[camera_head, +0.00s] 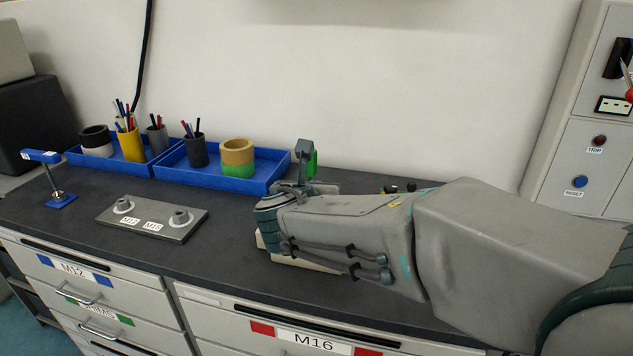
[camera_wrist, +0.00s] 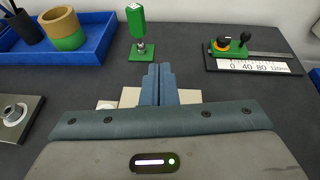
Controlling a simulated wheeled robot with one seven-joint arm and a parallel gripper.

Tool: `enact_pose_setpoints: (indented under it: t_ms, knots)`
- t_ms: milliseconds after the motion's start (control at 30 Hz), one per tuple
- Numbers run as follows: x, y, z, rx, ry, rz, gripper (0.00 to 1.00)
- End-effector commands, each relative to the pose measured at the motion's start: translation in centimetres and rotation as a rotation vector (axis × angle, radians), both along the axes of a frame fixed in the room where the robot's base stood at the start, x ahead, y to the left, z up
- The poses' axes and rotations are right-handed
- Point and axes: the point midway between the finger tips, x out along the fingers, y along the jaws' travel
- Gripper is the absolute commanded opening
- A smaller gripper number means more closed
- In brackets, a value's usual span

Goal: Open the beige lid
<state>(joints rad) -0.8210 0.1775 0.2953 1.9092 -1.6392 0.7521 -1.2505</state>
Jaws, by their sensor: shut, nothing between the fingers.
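A beige box-like part (camera_wrist: 190,96), which I take to be the beige lid, lies under my gripper. In the wrist view it shows only as patches on both sides of the fingers. In the head view a beige edge (camera_head: 262,240) shows beside and below my arm, with most of it hidden. My gripper (camera_wrist: 158,70) is shut and empty, its two fingers side by side over the beige part. I cannot tell whether the fingertips touch it. In the head view my wrist hides the fingertips.
A green-handled post (camera_wrist: 137,28) stands just beyond the fingers. A scale with a green slider (camera_wrist: 250,65) lies at the right. Blue trays (camera_head: 215,178) hold pens and rings at the back. A grey plate (camera_head: 152,220) with two nuts lies left. The dark counter between is clear.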

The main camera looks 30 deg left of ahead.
Motion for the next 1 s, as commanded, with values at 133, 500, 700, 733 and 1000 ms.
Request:
enact_pose_setpoints:
  t_ms: [133, 500, 700, 733, 1000]
  knots:
    - [-0.8, -0.8, -0.4, 0.0, 0.0, -0.006, 0.0]
    - [0.3, -3.7, -0.4, 0.048, 0.036, -0.094, 0.0]
    - [2.8, -17.2, -2.0, 0.386, 0.23, -0.565, 0.0]
    - [2.8, -19.4, -2.3, 0.453, 0.258, -0.651, 0.0]
    - [-2.3, -35.7, -6.3, 1.106, 0.407, -1.416, 0.0]
